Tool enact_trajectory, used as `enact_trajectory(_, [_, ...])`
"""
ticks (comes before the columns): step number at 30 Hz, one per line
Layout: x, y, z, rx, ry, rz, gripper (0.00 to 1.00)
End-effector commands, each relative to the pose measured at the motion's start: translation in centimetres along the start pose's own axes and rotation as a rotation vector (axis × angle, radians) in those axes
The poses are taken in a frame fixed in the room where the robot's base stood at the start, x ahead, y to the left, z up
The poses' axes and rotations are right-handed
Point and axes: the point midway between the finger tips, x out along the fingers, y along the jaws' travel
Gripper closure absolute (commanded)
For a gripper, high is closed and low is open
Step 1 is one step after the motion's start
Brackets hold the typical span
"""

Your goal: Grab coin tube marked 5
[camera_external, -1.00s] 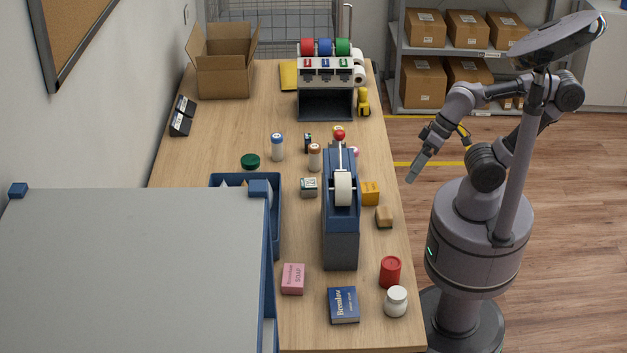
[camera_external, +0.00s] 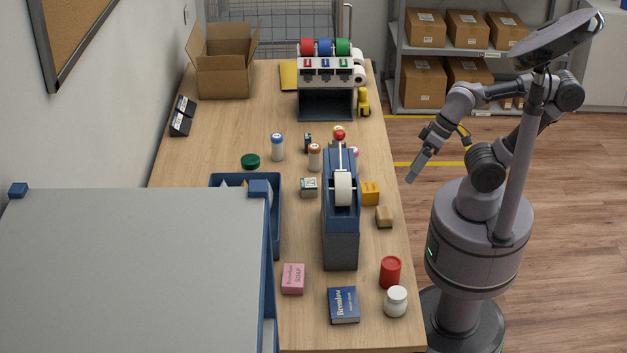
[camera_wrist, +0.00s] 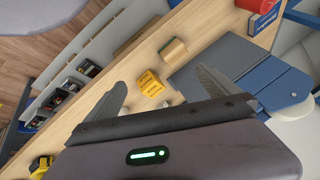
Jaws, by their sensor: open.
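Several small capped tubes stand on the counter in the external view: a blue-capped one (camera_external: 277,147), a brown-capped one (camera_external: 314,158) and, partly hidden behind the tape dispenser, a pink-topped one (camera_external: 354,152). My gripper (camera_external: 416,170) is off the counter's right edge, pointing down and left, apart from everything. In the wrist view my gripper (camera_wrist: 161,77) has its two fingers spread with nothing held; a yellow box (camera_wrist: 150,83) shows beyond them.
The blue tape dispenser (camera_external: 341,235) stands mid-counter, between the tubes and the front. A yellow box (camera_external: 370,193), tan box (camera_external: 384,217), red can (camera_external: 390,271) and white jar (camera_external: 396,301) line the right side. A blue tray (camera_external: 276,220) is at left.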

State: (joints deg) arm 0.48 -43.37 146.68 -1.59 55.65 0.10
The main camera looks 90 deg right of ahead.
Motion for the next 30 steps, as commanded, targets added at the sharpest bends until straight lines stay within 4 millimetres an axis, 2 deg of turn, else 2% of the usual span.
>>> enact_trajectory(2, [0.0, 0.0, 0.0, 0.0, 0.0, 0.0, 0.04])
enact_trajectory(7, [0.0, 0.0, 0.0, 0.0, 0.0, 0.0, 0.37])
enact_trajectory(15, [0.0, 0.0, 0.0, 0.001, 0.0, 0.0, 0.39])
enact_trajectory(17, [-0.5, -0.2, -0.9, 0.022, -0.005, 0.011, 0.39])
enact_trajectory(20, [-2.9, -0.4, -6.3, 0.17, -0.037, 0.082, 0.39])
enact_trajectory(21, [-4.0, -0.2, -9.7, 0.27, -0.055, 0.128, 0.39])
enact_trajectory(23, [-5.2, 1.0, -15.4, 0.445, -0.082, 0.207, 0.39])
enact_trajectory(24, [-5.5, 2.5, -18.8, 0.565, -0.096, 0.26, 0.39])
enact_trajectory(26, [-5.4, 5.3, -23.3, 0.735, -0.114, 0.338, 0.39])
enact_trajectory(27, [-5.1, 7.5, -25.7, 0.839, -0.122, 0.385, 0.39])
enact_trajectory(30, [-4.0, 12.7, -29.4, 1.051, -0.133, 0.482, 0.39])
